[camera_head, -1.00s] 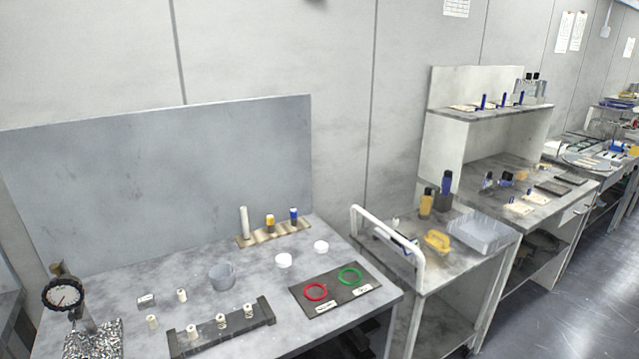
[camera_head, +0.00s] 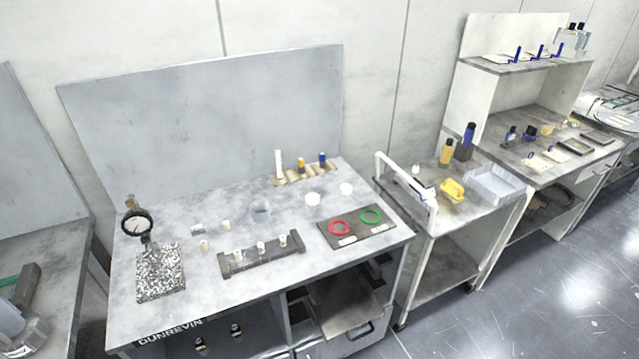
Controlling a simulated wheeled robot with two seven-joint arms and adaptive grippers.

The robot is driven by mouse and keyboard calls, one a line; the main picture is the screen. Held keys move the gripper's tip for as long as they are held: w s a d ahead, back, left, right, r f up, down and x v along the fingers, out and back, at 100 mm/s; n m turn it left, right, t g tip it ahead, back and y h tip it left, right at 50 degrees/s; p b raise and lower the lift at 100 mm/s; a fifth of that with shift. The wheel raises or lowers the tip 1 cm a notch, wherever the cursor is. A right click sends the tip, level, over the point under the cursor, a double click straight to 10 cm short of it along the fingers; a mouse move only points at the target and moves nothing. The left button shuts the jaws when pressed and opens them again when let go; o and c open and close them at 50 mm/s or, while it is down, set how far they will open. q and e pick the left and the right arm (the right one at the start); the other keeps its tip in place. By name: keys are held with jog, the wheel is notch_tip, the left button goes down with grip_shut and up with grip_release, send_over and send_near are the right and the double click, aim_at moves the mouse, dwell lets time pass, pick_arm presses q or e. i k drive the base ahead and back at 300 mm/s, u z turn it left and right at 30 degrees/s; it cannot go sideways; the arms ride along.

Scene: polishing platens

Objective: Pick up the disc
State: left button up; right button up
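Neither of my grippers shows in the head view. Two small white round pieces lie apart on the grey bench (camera_head: 185,310): one white piece (camera_head: 313,198) near the middle back and another white piece (camera_head: 346,188) to its right. I cannot tell which thing is the disc. Small pale cylinders stand in a dark rack (camera_head: 290,251) near the front, and two more, a pale cylinder (camera_head: 227,225) and another pale cylinder (camera_head: 204,245), stand behind it. A dark mat (camera_head: 357,228) carries a red ring (camera_head: 339,228) and a green ring (camera_head: 371,216).
A dial gauge (camera_head: 137,224) stands over a speckled block (camera_head: 160,275) at the left. A clear cup (camera_head: 260,211) stands mid-bench, and a wooden rack (camera_head: 312,176) with bottles at the back. A white-handled cart (camera_head: 440,215) stands to the right. Bare floor (camera_head: 470,320) lies at lower right.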

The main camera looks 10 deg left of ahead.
aim_at(312, 198)
jog(key=z, duration=1.8)
jog(key=i, duration=2.35)
jog(key=u, duration=4.35)
